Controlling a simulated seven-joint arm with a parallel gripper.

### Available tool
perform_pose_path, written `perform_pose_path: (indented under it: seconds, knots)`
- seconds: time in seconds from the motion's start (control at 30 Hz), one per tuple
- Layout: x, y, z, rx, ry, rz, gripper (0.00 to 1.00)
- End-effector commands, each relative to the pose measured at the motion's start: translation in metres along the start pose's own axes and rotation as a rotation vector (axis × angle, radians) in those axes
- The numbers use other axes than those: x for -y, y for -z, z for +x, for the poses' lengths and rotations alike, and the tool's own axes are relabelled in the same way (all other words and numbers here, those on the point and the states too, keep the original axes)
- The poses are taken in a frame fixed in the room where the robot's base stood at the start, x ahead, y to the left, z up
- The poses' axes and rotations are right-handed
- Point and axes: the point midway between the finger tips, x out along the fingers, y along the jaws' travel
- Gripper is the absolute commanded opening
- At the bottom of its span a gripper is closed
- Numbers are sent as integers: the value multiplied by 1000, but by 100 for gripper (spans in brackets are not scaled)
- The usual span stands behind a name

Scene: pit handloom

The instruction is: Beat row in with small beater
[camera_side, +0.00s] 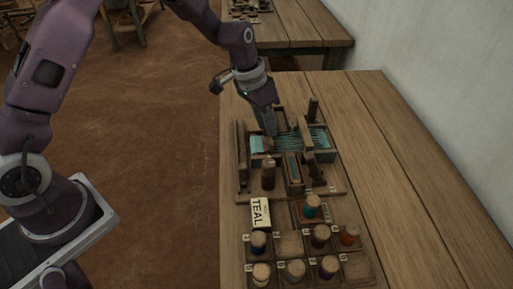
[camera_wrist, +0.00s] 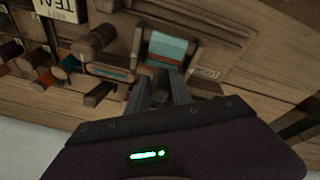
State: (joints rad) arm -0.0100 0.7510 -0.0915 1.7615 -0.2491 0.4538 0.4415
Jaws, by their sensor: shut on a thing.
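The small wooden loom (camera_side: 242,175) stands on the table with teal threads (camera_side: 312,139) stretched across it and a teal cloth band (camera_side: 258,144) at its left end. The cloth (camera_wrist: 167,46) also shows in the wrist view. My gripper (camera_side: 270,133) points down at the loom, beside the cloth's edge. Its fingers (camera_wrist: 162,76) are closed on a small dark wooden piece, apparently the small beater (camera_wrist: 163,62), mostly hidden between the fingertips. Whether it touches the row is too small to tell.
A teal-wound shuttle (camera_side: 293,168) lies in a holder at the loom's front, beside an upright wooden peg (camera_side: 268,176). The table's right side (camera_side: 385,150) is clear.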

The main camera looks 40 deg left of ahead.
Motion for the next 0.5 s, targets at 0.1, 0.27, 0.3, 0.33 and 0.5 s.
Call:
perform_pose_path:
  seconds: [0.1, 0.27, 0.3, 0.33, 0.5]
  knots:
    - [3, -2, 2, 11, 3, -4, 1]
    - [-3, 10, 6, 9, 5, -3, 1]
    - [-5, 13, 7, 8, 5, -3, 1]
    - [-6, 15, 8, 8, 5, -3, 1]
    - [-13, 29, 12, 6, 6, -4, 1]
